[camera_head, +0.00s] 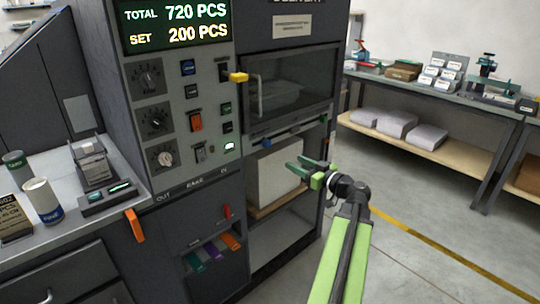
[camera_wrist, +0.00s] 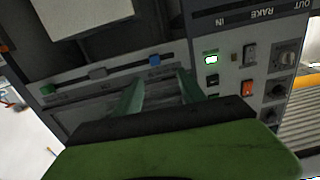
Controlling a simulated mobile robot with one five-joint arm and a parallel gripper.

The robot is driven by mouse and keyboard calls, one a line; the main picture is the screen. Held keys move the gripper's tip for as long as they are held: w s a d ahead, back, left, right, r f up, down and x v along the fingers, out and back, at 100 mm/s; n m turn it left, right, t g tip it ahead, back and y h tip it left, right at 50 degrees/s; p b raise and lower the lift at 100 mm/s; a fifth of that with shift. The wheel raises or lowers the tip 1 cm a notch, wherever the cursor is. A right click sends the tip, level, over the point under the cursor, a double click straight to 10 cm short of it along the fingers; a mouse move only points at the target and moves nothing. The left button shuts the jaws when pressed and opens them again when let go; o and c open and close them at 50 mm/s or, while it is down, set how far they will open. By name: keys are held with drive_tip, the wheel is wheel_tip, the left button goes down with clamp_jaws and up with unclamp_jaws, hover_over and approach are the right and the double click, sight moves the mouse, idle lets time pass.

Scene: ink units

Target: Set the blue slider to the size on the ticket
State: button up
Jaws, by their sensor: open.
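The blue slider (camera_head: 266,143) sits at the left part of a rail under the delivery window in the head view. In the wrist view the blue slider (camera_wrist: 154,61) is on the same rail, just past and between my fingertips. My gripper (camera_head: 296,162) is open and empty in front of the rail; its two green fingers also show in the wrist view (camera_wrist: 160,76). A gap seems to remain between fingers and slider. A dark card (camera_head: 14,215) with pale lettering, including "PCS", is cut off at the left edge; I cannot read its size or confirm it is the ticket.
The control panel (camera_head: 203,120) with dials and switches stands left of the window. A yellow handle (camera_head: 238,77) juts out. A bench (camera_head: 450,92) stands at right; the floor before it is clear.

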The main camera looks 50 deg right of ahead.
sight(269, 144)
drive_tip(key=w, duration=0.5)
drive_tip(key=w+d, duration=0.1)
drive_tip(key=w, duration=0.5)
drive_tip(key=w+d, duration=0.1)
drive_tip(key=w, duration=0.4)
drive_tip(key=shift+w+d+r, duration=0.2)
drive_tip(key=shift+r, duration=0.05)
clamp_jaws()
idle(0.8)
